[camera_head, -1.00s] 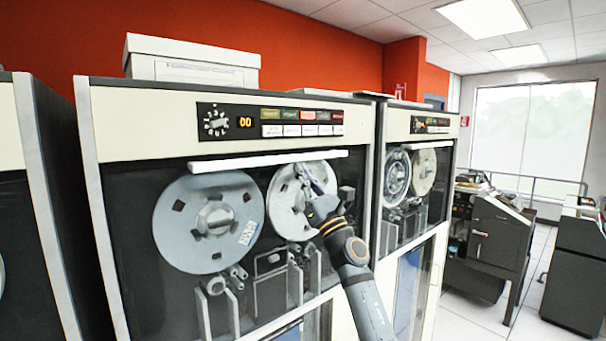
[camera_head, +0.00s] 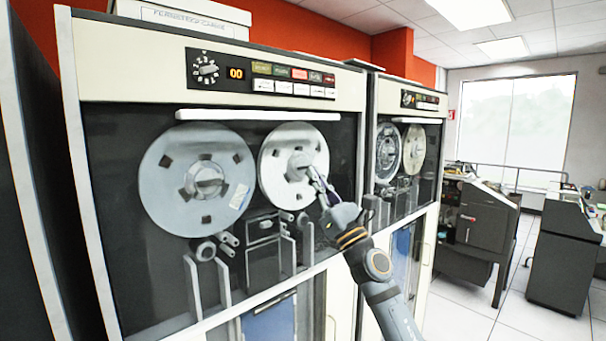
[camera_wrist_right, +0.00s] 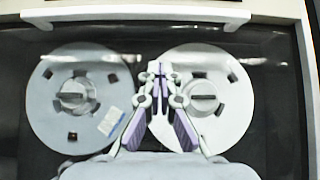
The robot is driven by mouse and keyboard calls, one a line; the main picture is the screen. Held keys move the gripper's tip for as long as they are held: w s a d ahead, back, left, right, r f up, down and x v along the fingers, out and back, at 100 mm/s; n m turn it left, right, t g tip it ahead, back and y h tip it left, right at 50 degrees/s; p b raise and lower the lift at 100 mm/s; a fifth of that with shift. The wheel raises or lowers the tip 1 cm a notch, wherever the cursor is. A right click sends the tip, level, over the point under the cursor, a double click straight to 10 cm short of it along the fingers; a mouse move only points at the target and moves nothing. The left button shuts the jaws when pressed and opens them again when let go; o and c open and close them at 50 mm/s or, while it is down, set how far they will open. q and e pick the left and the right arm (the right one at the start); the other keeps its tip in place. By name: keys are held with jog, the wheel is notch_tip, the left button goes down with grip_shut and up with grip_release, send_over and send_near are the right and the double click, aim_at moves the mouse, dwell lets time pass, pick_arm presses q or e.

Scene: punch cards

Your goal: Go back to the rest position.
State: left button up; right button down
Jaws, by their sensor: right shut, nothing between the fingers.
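My right gripper (camera_head: 318,182) is raised in front of the tape drive cabinet (camera_head: 300,40), its fingertips over the lower right part of the right tape reel (camera_head: 282,150). It is shut and empty. In the right wrist view the gripper (camera_wrist_right: 157,72) has its fingertips together, between the left reel (camera_wrist_right: 48,105) and the right reel (camera_wrist_right: 225,115). I cannot tell how far the fingertips are from the cabinet front. The left reel also shows in the head view (camera_head: 160,165). My left gripper is not in view.
A white bar (camera_head: 255,115) runs above the reels, under a control panel (camera_head: 262,77). A second tape cabinet (camera_head: 388,95) stands to the right. Further right are a dark machine (camera_head: 485,225) and another dark unit (camera_head: 562,250), with open tiled floor (camera_head: 515,300) between.

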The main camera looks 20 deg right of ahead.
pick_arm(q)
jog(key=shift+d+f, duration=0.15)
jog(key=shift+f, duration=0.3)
pick_arm(e)
jog(key=shift+s+a+f, duration=0.15)
jog(key=shift+a+f, duration=0.1)
jog(key=shift+f, duration=0.15)
